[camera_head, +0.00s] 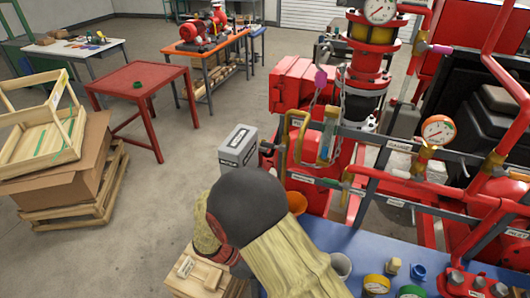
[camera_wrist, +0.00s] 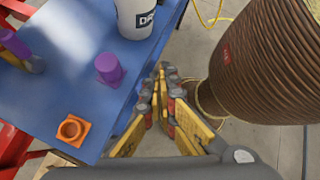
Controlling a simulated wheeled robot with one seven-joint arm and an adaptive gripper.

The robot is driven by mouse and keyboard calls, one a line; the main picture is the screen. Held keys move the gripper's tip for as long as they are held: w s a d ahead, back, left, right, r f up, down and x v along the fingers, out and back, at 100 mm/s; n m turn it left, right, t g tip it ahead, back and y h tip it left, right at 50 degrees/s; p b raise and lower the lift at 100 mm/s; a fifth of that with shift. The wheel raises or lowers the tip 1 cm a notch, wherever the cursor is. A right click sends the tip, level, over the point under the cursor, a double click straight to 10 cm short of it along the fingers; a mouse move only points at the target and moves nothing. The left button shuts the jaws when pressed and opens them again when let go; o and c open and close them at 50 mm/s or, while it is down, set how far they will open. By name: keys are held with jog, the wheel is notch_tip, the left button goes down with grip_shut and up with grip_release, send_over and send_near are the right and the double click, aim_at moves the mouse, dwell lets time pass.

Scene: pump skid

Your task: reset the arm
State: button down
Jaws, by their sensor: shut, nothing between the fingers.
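My gripper (camera_wrist: 160,88) shows in the wrist view with its yellow-padded fingers together and nothing between them. It points past the edge of a blue bench top (camera_wrist: 50,98), with the floor beyond the fingertips. A purple cap-like part (camera_wrist: 109,69) and an orange square-based part (camera_wrist: 73,130) sit on the bench, left of the gripper and apart from it. In the head view my arm fills the lower middle and my fingers are hidden.
A ribbed brown cylinder (camera_wrist: 265,60) stands close right of the gripper. A white container (camera_wrist: 137,18) is on the bench. The red pump skid (camera_head: 345,135) with gauges and pipes is at right. A red table (camera_head: 135,80) and stacked crates (camera_head: 60,185) stand left, with open floor between.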

jog(key=s+d+r+m+t+y+b, duration=0.3)
jog(key=s+d+r+m+y+b, duration=0.1)
jog(key=d+r+m, duration=0.3)
jog(key=s+d+r+m+t+y+b, duration=0.3)
jog(key=s+d+r+m+y+b, duration=0.2)
jog(key=d+r+m, duration=0.3)
notch_tip(320, 180, up, 8)
jog(key=s+m, duration=0.1)
jog(key=m, duration=0.3)
jog(key=shift+d+t+y, duration=0.25)
jog(key=shift+t+y, duration=0.05)
jog(key=shift+t, duration=0.1)
jog(key=shift+s+r, duration=0.1)
jog(key=shift+s, duration=0.05)
jog(key=shift+a, duration=0.1)
